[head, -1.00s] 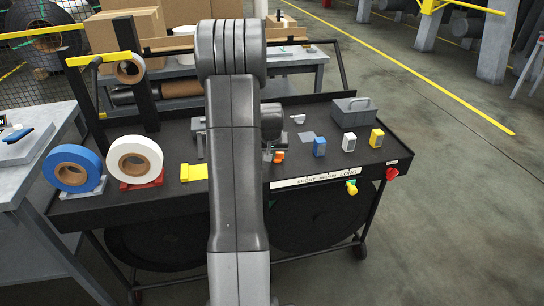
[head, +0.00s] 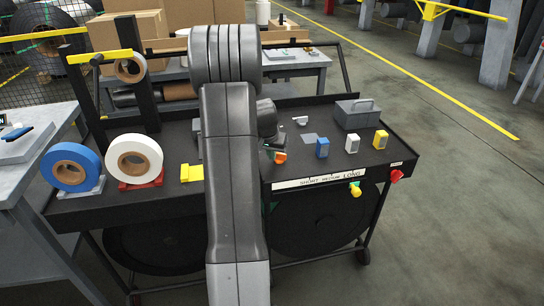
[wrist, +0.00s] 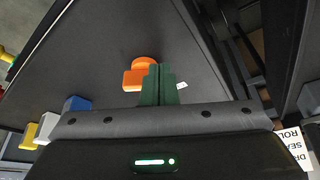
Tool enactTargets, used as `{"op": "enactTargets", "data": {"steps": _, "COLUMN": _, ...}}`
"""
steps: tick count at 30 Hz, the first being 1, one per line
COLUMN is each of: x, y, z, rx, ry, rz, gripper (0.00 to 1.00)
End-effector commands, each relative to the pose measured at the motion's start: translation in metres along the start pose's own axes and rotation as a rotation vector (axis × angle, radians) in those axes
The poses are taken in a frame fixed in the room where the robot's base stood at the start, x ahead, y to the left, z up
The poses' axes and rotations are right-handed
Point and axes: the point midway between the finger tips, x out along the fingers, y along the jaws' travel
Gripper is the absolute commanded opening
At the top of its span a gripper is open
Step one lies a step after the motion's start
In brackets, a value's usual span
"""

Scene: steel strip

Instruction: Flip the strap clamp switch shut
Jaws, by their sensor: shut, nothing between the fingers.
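An orange block with a rounded top (wrist: 139,74) sits at my fingertips in the wrist view. It also shows in the head view (head: 280,157), just right of my arm on the black cart top. I cannot tell for certain whether it is the strap clamp switch, or which way it is flipped. My gripper (wrist: 159,70) has its green fingers shut together with nothing between them. The fingers are right beside the orange block; whether they touch it is unclear. In the head view my arm hides most of the gripper and the cart around it.
Blue (head: 322,148), white (head: 352,143) and yellow (head: 380,139) boxes stand right of the orange block, with a grey toolbox (head: 354,114) behind. Blue (head: 88,154) and white tape rolls (head: 121,148) stand left. Yellow (head: 355,189) and red knobs (head: 396,175) are on the front edge.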

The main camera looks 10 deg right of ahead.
Motion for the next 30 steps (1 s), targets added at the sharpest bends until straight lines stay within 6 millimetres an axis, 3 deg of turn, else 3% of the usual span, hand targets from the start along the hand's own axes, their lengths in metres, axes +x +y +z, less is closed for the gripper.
{"op": "enactTargets", "data": {"steps": 30, "x": 0.0025, "y": -0.0055, "z": -0.0049, "rx": 0.203, "ry": 0.001, "rz": 0.081, "gripper": 0.0}}
